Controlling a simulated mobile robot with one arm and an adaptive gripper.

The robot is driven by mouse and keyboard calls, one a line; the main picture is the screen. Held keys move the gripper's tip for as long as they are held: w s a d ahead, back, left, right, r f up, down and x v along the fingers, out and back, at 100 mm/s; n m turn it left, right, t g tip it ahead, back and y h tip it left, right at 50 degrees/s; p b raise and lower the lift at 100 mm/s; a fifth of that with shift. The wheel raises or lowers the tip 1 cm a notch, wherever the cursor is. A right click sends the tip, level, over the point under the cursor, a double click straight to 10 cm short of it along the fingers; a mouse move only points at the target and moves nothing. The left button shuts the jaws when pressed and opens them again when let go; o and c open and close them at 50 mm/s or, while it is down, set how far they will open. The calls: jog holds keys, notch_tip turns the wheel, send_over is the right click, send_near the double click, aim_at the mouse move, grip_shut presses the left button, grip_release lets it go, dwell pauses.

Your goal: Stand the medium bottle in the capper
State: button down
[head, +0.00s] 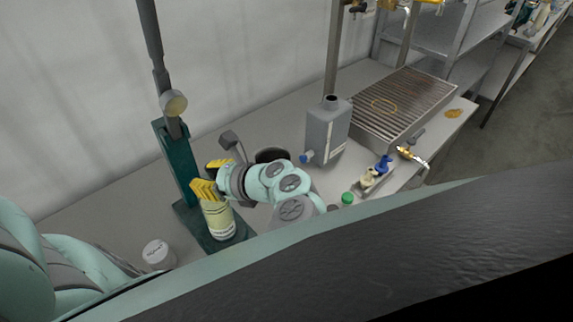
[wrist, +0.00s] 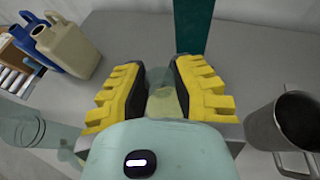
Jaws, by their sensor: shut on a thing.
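The medium bottle (head: 218,222), pale yellow with a printed label, is upright over the dark green base (head: 189,222) of the capper, in front of its column (head: 172,150). A round pale head (head: 173,103) sits higher on the column. My gripper (head: 208,184) is shut on the upper part of the bottle with its yellow fingers, which hide the bottle's top. I cannot tell whether the bottle's bottom touches the base. In the wrist view, the bottle (wrist: 166,104) shows partly between the fingers, and the green column (wrist: 195,25) rises behind.
A metal mug (wrist: 290,125) stands close at the right in the wrist view. A beige canister (wrist: 66,46) and a blue one (wrist: 28,43) stand at the left. In the head view, a white-lidded tub (head: 158,253), a grey canister (head: 326,132) and a slatted metal tray (head: 405,105) share the bench.

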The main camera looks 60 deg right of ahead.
jog(key=shift+f, duration=0.2)
jog(key=c, duration=0.9)
grip_release()
jog(key=shift+f, duration=0.1)
jog(key=b+v, duration=0.1)
jog(key=v, duration=1.1)
jog(key=shift+b, duration=0.4)
